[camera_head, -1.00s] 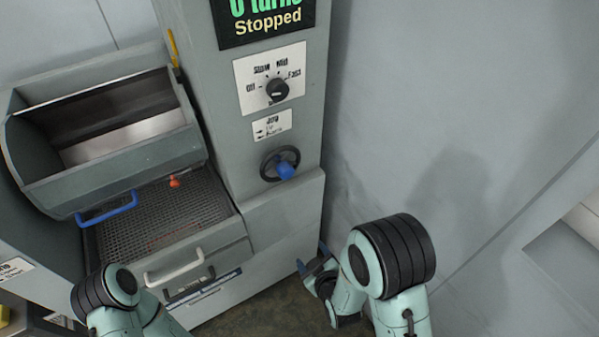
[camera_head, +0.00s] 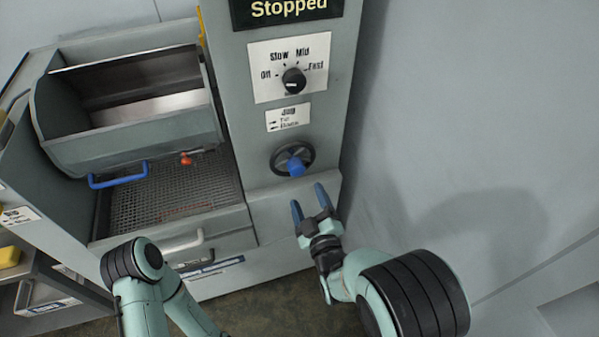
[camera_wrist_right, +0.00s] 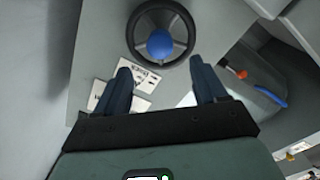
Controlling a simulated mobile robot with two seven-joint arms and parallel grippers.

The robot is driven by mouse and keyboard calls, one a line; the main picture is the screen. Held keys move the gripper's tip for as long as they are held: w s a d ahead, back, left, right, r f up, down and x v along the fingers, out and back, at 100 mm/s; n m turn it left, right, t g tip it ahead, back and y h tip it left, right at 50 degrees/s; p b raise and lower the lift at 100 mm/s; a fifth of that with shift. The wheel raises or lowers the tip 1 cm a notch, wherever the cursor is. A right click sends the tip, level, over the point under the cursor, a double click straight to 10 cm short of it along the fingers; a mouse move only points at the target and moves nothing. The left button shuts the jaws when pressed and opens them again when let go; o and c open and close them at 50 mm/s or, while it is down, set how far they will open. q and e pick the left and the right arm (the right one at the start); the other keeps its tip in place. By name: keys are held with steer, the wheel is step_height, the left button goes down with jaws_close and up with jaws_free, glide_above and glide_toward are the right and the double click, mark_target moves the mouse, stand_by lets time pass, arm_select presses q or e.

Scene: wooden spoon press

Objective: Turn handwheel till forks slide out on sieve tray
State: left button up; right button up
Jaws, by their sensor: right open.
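The handwheel (camera_head: 281,153) is a small dark spoked wheel with a blue knob (camera_head: 296,166), mounted on the grey column below the jog label. My right gripper (camera_head: 311,196) is open and empty, just below the handwheel, fingers pointing up toward it. In the right wrist view the handwheel (camera_wrist_right: 138,33) with its blue knob (camera_wrist_right: 160,43) lies ahead of the two apart fingers (camera_wrist_right: 160,86); neither finger visibly touches it. The sieve tray (camera_head: 165,195) is a perforated mesh in the machine's lower left bay. No forks can be made out on it. My left gripper is out of view.
A display above reads "Stopped". A speed dial (camera_head: 294,81) sits below it. A grey drum (camera_head: 130,140) with a blue handle (camera_head: 118,178) hangs over the tray; a red knob (camera_head: 186,158) is beside it. A pale drawer handle (camera_head: 182,246) projects below. Right of the column is bare wall.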

mark_target(299, 173)
steer(key=p+x, duration=0.1)
steer(key=x, duration=0.8)
steer(key=c, duration=1.1)
